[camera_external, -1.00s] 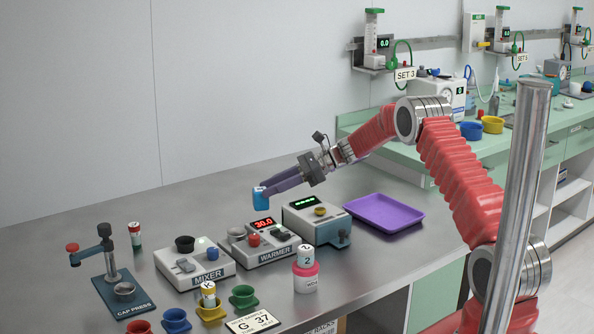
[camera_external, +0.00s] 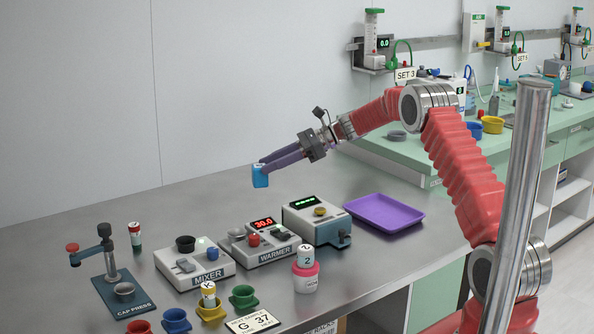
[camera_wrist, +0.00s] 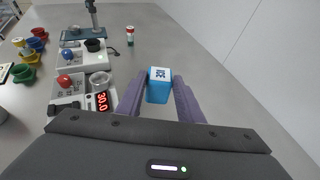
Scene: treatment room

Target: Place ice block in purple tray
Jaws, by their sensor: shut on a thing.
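My gripper (camera_external: 262,168) is shut on a small blue block with a white marked top, the ice block (camera_external: 260,177). It holds the block in the air above the bench, behind the warmer. In the wrist view the ice block (camera_wrist: 159,88) sits between the two purple fingers of my gripper (camera_wrist: 158,90). The purple tray (camera_external: 383,213) lies flat on the steel bench to the right of the block, and looks empty. The tray is not in the wrist view.
The warmer (camera_external: 262,248), the mixer (camera_external: 195,264) and a grey box with a green display (camera_external: 316,223) stand along the bench. The cap press (camera_external: 122,291) is at the left.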

